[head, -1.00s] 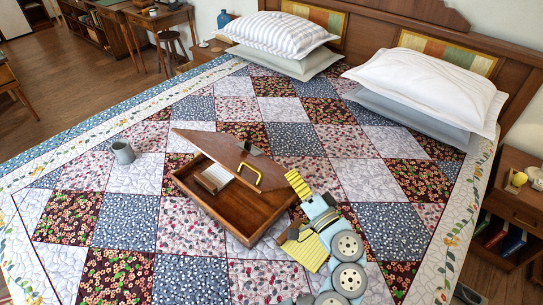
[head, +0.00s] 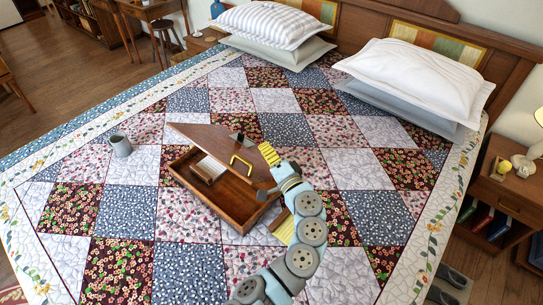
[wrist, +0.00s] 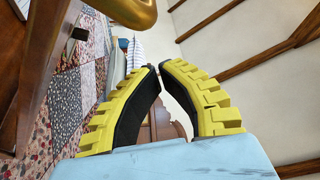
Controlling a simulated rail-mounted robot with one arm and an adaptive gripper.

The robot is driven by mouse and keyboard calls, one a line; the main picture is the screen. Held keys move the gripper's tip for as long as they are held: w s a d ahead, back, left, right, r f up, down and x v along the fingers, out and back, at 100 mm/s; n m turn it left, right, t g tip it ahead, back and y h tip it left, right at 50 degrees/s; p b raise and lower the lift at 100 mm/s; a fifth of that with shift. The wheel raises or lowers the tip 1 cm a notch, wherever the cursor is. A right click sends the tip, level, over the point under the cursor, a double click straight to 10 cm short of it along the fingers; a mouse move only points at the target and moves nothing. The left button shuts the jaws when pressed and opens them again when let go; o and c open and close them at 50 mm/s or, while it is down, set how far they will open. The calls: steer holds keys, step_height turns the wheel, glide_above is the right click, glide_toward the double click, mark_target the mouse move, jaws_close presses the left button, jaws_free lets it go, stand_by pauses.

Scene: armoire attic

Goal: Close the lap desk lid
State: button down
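The wooden lap desk (head: 222,205) lies on the bed quilt in the head view. Its lid (head: 205,137) is raised and tilted, so the box inside shows. A yellow handle (head: 242,164) is on the lid; a brass-coloured piece, likely this handle, shows at the top of the wrist view (wrist: 120,12). My gripper (head: 263,170) is at the lap desk's right side, close to the lid's right end. The lower finger is partly hidden by my arm.
A pale block (head: 208,170) lies inside the box. A grey mug (head: 120,145) stands on the quilt to the left. A nightstand (head: 510,190) is at the right. The quilt is otherwise clear.

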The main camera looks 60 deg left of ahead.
steer(key=shift+s+a+f+p, duration=0.1)
steer(key=shift+s+f+p, duration=0.15)
steer(key=shift+s, duration=0.35)
steer(key=shift+s+d+f+p, duration=0.1)
steer(key=shift+s+f+p, duration=0.1)
steer(key=shift+s, duration=0.4)
steer(key=shift+s+a+f+p, duration=0.15)
steer(key=shift+s+p, duration=0.1)
steer(key=shift+s, duration=0.35)
steer(key=shift+f, duration=0.1)
